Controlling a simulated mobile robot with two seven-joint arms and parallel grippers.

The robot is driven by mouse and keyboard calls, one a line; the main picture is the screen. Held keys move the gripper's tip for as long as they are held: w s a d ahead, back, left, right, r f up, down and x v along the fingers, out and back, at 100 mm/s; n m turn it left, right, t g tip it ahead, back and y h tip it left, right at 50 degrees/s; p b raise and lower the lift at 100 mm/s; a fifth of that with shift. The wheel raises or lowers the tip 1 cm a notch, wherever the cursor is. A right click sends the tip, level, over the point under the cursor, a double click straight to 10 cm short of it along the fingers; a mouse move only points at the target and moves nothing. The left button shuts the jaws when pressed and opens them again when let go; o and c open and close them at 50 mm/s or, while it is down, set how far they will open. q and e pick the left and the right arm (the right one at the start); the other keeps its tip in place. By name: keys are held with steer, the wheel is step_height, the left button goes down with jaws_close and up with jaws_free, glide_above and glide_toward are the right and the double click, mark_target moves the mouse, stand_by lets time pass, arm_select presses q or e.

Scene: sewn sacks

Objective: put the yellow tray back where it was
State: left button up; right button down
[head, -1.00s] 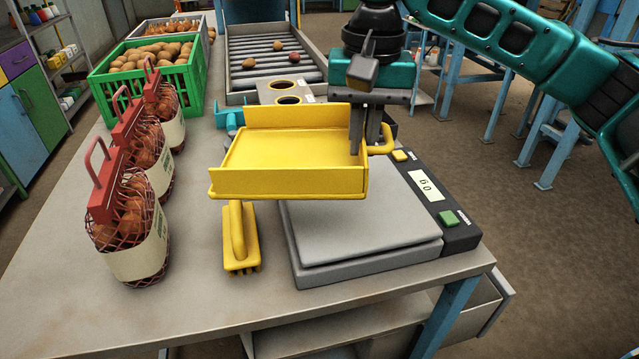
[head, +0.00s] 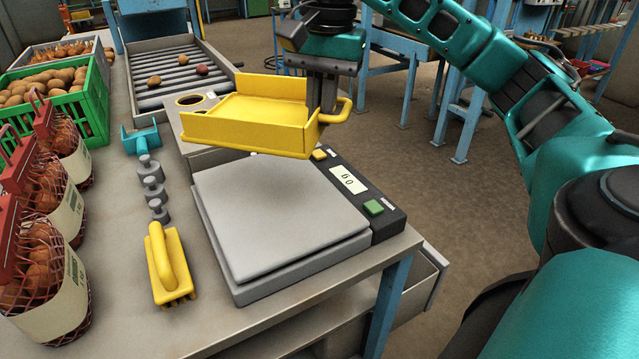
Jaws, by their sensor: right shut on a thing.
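The yellow tray (head: 262,105) hangs in the air in the head view, about level, above the far edge of the scale and the grey block behind it. My right gripper (head: 322,102) is shut on the tray at its right wall, beside the tray's loop handle. The tray looks empty. The scale (head: 280,208) has a bare grey plate, and its display panel (head: 348,180) is on the right. My left gripper is not in view.
A grey block with round holes (head: 190,101) stands behind the scale, before a roller conveyor (head: 175,75). Left of the scale are a yellow brush (head: 168,265), grey weights (head: 152,187) and a teal tool (head: 141,140). Bagged produce (head: 45,260) and a green crate (head: 93,100) stand farther left.

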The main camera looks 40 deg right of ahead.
step_height(320, 180, down, 15)
steer(key=shift+r, duration=0.2)
steer(key=shift+f, duration=0.1)
steer(key=c, duration=1.2)
jaws_free()
steer(key=r, duration=1.2)
steer(key=shift+s+d+r, duration=0.1)
steer(key=shift+s+d, duration=0.1)
steer(key=shift+s, duration=0.15)
